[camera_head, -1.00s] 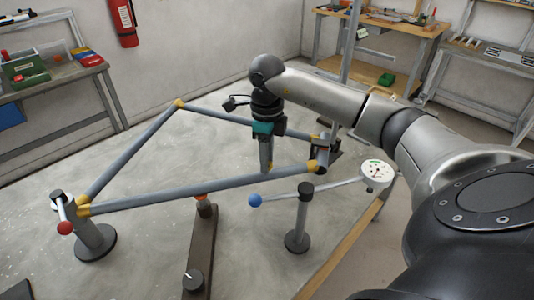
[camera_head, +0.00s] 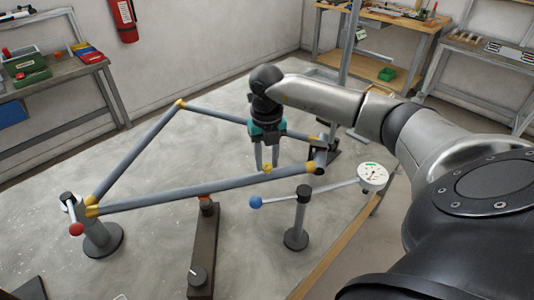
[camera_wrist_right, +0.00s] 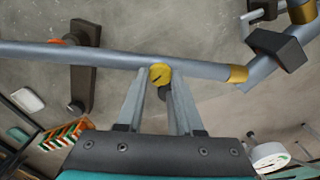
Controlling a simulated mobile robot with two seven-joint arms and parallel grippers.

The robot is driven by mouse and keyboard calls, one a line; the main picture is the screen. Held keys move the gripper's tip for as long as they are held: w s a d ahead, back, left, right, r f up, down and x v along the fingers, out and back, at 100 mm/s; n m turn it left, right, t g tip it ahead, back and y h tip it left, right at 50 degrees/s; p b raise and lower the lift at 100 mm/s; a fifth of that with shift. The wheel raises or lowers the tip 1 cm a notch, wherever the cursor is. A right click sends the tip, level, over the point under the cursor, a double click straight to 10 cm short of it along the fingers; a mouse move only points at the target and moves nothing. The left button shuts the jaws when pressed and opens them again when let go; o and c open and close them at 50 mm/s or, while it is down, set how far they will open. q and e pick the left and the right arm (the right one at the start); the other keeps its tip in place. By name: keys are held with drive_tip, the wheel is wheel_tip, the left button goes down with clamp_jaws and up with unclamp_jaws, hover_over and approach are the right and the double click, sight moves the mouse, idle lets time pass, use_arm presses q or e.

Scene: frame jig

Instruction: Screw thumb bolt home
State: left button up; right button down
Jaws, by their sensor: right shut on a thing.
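The frame of grey tubes with yellow joints (camera_head: 200,193) lies across the middle of the head view. The thumb bolt (camera_head: 267,168) has a small yellow head and sits at the near tube, toward its right end. In the right wrist view the yellow head (camera_wrist_right: 160,74) is between my fingertips, with a dark slot or mark across it. My right gripper (camera_head: 267,165) reaches down from above and is shut on the bolt head. How deep the bolt sits is hidden. My left gripper is not in view.
A post with a blue-ended lever (camera_head: 255,202) and a white dial (camera_head: 373,177) stand right of the frame. A red-knobbed clamp post (camera_head: 77,229) stands at the left corner. A brown support arm (camera_head: 204,245) stands below the near tube. Benches line the walls.

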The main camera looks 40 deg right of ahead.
sight(267, 166)
drive_tip(key=m+p, duration=0.1)
drive_tip(key=m, duration=0.1)
drive_tip(key=m+p, duration=0.1)
drive_tip(key=m, duration=0.1)
drive_tip(key=shift+r+m, duration=0.2)
drive_tip(key=shift+m, duration=0.2)
drive_tip(key=m+p, duration=0.2)
drive_tip(key=m, duration=0.2)
drive_tip(key=shift+w, duration=0.1)
drive_tip(key=m+p, duration=0.2)
drive_tip(key=m, duration=0.3)
drive_tip(key=shift+d+p, duration=0.1)
drive_tip(key=shift+p, duration=0.2)
drive_tip(key=shift+m+p, duration=1)
drive_tip(key=shift+m, duration=0.8)
drive_tip(key=shift+w, duration=0.1)
drive_tip(key=c, duration=1)
unclamp_jaws()
drive_tip(key=o, duration=0.5)
drive_tip(key=shift+f, duration=0.15)
wheel_tip(267, 166, up, 15)
drive_tip(key=shift+r+b, duration=0.2)
drive_tip(key=shift+b, duration=0.25)
